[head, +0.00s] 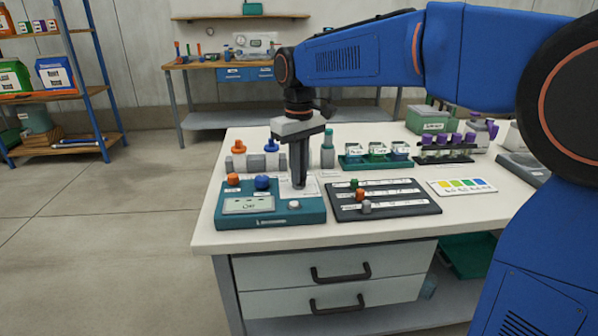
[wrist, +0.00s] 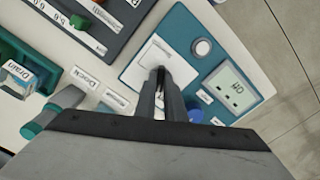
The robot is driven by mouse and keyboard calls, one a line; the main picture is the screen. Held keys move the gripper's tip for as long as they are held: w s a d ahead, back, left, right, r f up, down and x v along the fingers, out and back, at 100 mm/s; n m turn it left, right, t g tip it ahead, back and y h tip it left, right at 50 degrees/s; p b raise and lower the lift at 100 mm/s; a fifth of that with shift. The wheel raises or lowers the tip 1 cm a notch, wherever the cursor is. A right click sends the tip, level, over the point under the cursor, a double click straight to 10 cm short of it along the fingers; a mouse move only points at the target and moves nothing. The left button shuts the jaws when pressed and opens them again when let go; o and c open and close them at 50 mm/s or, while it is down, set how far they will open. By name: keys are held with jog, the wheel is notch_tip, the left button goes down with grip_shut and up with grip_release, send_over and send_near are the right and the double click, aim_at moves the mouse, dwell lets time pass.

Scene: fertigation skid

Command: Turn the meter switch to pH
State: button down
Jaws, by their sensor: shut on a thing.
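The teal meter (head: 258,218) stands at the front left of the table. Its display (head: 248,205) shows short dark text that I cannot read for sure; the display also shows in the wrist view (wrist: 231,90). My gripper (head: 297,184) points down at the white plate (wrist: 150,57) on the meter's right part. In the wrist view its fingers (wrist: 161,76) are close together over that plate, shut on the meter switch. The fingers hide most of the switch, so its setting cannot be told.
On the meter are an orange knob (head: 233,180), a blue knob (head: 263,183) and a round white button (head: 294,205). A dark slider board (head: 400,206) lies close to the right. Bottles and a green rack (head: 375,163) stand behind.

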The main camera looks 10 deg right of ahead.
jog(key=m, duration=0.4)
jog(key=shift+m, duration=2.5)
jog(key=c, duration=1.8)
grip_release()
jog(key=shift+c, duration=0.2)
jog(key=shift+r, duration=0.1)
notch_tip(320, 180, up, 17)
jog(key=shift+r, duration=0.15)
